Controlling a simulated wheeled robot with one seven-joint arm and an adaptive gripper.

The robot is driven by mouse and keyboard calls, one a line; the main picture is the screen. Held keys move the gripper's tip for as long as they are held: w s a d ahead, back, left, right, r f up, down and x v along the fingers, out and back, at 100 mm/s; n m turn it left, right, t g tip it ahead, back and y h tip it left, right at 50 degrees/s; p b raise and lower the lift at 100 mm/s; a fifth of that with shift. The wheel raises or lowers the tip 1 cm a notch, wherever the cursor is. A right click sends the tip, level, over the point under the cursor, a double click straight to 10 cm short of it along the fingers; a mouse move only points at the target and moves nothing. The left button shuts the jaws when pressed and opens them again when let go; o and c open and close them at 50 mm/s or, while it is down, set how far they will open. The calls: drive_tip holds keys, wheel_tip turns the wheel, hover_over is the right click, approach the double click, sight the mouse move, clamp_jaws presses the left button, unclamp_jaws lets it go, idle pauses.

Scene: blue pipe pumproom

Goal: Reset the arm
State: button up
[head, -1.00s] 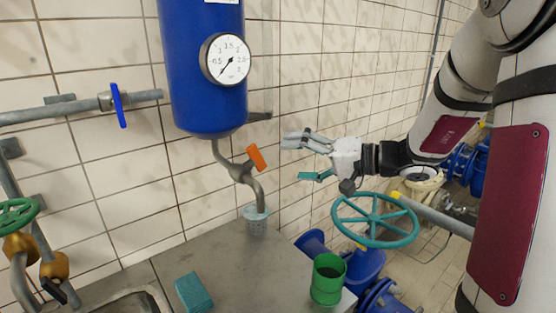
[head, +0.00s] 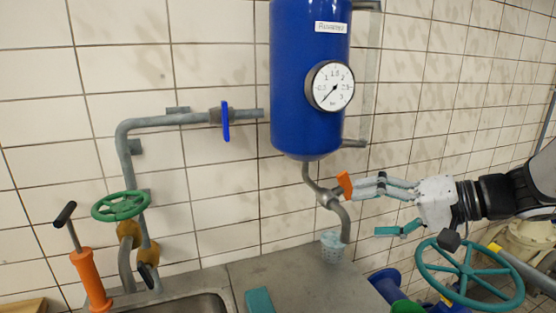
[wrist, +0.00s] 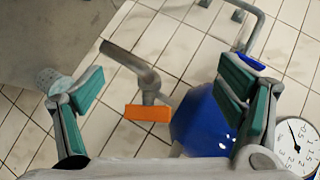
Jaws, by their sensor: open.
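My gripper (head: 385,208) is open and empty in the head view. It is level with the tank's outlet pipe, and its fingers point left toward the orange valve handle (head: 344,184). In the wrist view the two teal-padded fingers of my gripper (wrist: 160,95) stand wide apart. The orange handle also shows between them in the wrist view (wrist: 148,113), with no finger seen closed on it. The blue tank (head: 308,80) with its round gauge (head: 330,86) hangs above the outlet.
A perforated light cup (head: 332,248) stands under the spout on the grey counter (head: 280,268). A teal block (head: 260,301) and a green cup (head: 406,307) are at the front. A teal handwheel (head: 468,272) is below my arm. A green handwheel (head: 120,206) is at left.

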drive_tip(key=s+a+f+n+g+h, duration=0.1)
drive_tip(key=s+a+g+h, duration=0.15)
drive_tip(key=s, duration=0.45)
drive_tip(key=s+a+f+n+g+h, duration=0.1)
drive_tip(key=s+a+g+h, duration=0.15)
drive_tip(key=s, duration=0.45)
drive_tip(key=s+d+t+h, duration=0.3)
drive_tip(key=s+d+h, duration=0.2)
drive_tip(key=h, duration=0.1)
drive_tip(key=shift+s+r, duration=0.25)
drive_tip(key=shift+s, duration=0.1)
